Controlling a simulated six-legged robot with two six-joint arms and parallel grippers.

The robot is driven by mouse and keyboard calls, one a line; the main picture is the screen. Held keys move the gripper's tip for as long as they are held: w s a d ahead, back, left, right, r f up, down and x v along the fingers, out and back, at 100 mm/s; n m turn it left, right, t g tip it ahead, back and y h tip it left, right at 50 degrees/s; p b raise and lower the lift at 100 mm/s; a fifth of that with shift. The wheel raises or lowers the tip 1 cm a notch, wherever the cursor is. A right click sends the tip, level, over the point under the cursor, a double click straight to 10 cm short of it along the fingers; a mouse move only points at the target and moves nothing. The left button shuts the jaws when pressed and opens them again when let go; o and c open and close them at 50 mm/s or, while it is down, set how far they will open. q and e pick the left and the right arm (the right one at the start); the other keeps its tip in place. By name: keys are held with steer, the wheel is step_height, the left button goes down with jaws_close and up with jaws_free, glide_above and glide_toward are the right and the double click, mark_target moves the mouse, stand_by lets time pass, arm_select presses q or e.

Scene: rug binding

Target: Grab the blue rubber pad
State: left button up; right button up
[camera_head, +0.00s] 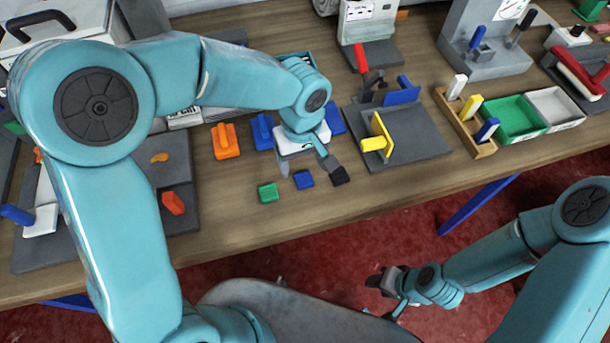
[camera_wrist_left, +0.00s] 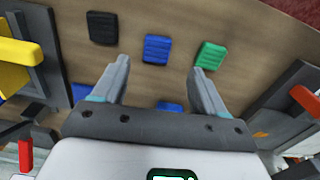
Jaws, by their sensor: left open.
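The blue rubber pad (camera_head: 303,180) is a small ribbed square lying flat on the wooden table, between a green pad (camera_head: 267,192) and a black pad (camera_head: 340,176). My left gripper (camera_head: 309,171) is open and empty above the table, close to the blue pad. In the left wrist view the blue pad (camera_wrist_left: 157,48) shows just beyond and between the two fingertips (camera_wrist_left: 160,70), apart from both. The green pad (camera_wrist_left: 211,56) is right of it and the black pad (camera_wrist_left: 102,27) left. My right gripper (camera_head: 386,283) is low, off the table's front edge; its jaw opening is unclear.
A grey fixture with a yellow plate (camera_head: 381,132) is to the right, and a dark grey board (camera_head: 172,165) to the left. The table in front of the pads is clear.

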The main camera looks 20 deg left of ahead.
mark_target(304, 179)
arm_select(q)
steer(key=shift+w+a+f, duration=0.1)
steer(key=shift+w+f, duration=0.05)
steer(key=shift+f, duration=0.65)
steer(key=f, duration=0.2)
steer(key=f+p, duration=0.1)
steer(key=f, duration=0.1)
steer(key=shift+w+d+f, duration=0.1)
steer(key=shift+d+f, duration=0.1)
steer(key=shift+f, duration=0.1)
steer(key=shift+w+f, duration=0.1)
steer(key=shift+f, duration=0.1)
steer(key=shift+s+a+r, duration=0.1)
steer(key=shift+s, duration=0.1)
steer(key=c, duration=1.1)
